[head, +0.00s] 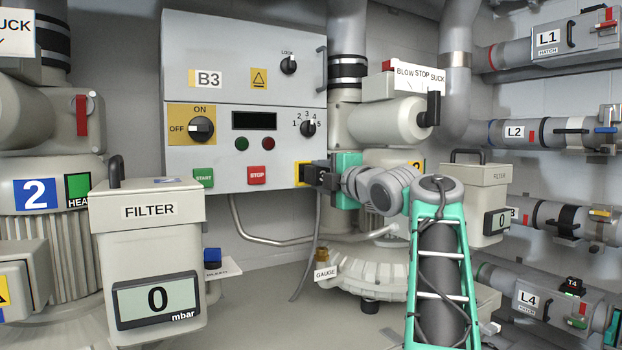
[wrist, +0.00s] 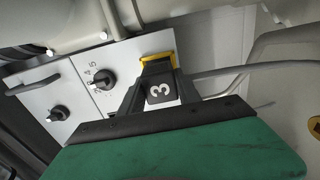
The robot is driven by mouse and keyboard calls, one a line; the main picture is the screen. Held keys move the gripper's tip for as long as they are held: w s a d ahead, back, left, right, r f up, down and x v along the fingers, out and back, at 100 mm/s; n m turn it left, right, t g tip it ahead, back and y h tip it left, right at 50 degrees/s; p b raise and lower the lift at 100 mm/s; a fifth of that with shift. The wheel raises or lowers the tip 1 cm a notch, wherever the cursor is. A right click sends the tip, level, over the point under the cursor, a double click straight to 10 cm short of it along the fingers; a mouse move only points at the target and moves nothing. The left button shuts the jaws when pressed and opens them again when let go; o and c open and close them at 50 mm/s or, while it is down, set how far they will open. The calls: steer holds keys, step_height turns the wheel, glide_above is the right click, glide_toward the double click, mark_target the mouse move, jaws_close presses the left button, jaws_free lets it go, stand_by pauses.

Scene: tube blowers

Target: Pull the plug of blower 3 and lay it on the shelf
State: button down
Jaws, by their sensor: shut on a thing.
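The black plug (wrist: 160,92), marked with a white 3, is between the fingers of my gripper (wrist: 165,95) in the wrist view. The gripper is shut on it. In the head view my gripper (head: 317,175) is at the lower right edge of the grey box B3 (head: 240,90), beside the yellow surround (head: 300,173). The plug appears right at the socket; whether it is fully seated I cannot tell. I cannot clearly identify the shelf.
A grey cable (wrist: 225,70) runs right from the plug; in the head view the cable (head: 315,240) hangs below. A bent metal pipe (head: 260,240) runs under the box. The filter unit (head: 148,250) stands front left. Pipes and the blower casing (head: 390,120) crowd the right.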

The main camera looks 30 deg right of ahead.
steer(key=shift+s+a+b, duration=0.1)
steer(key=shift+s+b, duration=0.65)
steer(key=shift+s, duration=1.1)
steer(key=shift+s, duration=0.1)
steer(key=s+a+b, duration=0.1)
steer(key=s+b, duration=0.2)
steer(key=s, duration=1.2)
steer(key=shift+s, duration=0.4)
steer(key=shift+a, duration=0.1)
steer(key=a+b, duration=0.5)
steer(key=a, duration=0.7)
steer(key=shift+w+a+b, duration=0.15)
steer(key=shift+w+b, duration=0.25)
